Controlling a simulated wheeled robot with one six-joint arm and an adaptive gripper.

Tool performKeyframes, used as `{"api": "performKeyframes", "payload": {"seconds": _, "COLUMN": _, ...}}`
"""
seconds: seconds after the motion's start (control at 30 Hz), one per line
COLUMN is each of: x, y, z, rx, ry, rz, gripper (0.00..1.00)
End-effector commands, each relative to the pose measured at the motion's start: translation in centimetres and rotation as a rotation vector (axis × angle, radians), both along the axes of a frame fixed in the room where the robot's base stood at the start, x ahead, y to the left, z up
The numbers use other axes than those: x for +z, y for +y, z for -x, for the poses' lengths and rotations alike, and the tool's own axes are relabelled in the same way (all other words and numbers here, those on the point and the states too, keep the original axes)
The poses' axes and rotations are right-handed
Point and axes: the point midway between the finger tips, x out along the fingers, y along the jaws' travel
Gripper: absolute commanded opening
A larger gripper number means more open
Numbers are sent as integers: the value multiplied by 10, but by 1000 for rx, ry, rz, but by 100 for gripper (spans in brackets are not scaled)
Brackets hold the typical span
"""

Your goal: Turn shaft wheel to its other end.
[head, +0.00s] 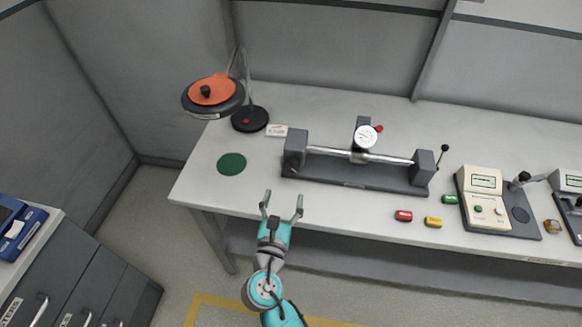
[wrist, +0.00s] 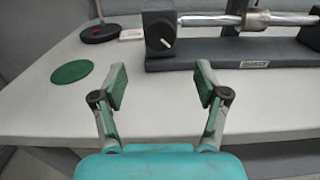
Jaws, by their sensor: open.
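A bench fixture holds a bright metal shaft (head: 330,151) between two dark grey end blocks on a long dark base (head: 350,178). The shaft also shows in the wrist view (wrist: 205,20). A round dark wheel (wrist: 161,34) with a white mark sits on the near face of the left block. A thin lever with a black knob (head: 444,148) stands at the right block. I cannot tell for sure which of these is the shaft wheel. My gripper (head: 281,202) is open and empty at the table's front edge, apart from the fixture and in front of its left block.
A dial gauge (head: 366,137) stands over the shaft. A green disc (head: 231,163) lies left of the fixture, with an orange-topped lamp-like stand (head: 212,91) behind. Red (head: 403,216) and yellow (head: 433,222) pieces lie in front. A beige instrument (head: 484,198) stands at right.

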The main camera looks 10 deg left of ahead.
Motion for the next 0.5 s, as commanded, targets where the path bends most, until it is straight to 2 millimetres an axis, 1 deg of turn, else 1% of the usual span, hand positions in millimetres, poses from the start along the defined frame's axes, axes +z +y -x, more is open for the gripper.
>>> {"api": "performKeyframes", "payload": {"seconds": 0.17, "x": 0, "y": -1, "z": -18, "rx": -2, "ry": 0, "rz": 2, "gripper": 73}}
{"api": "performKeyframes", "payload": {"seconds": 0.5, "x": 1, "y": -3, "z": -77, "rx": -3, "ry": 0, "rz": 0, "gripper": 73}}
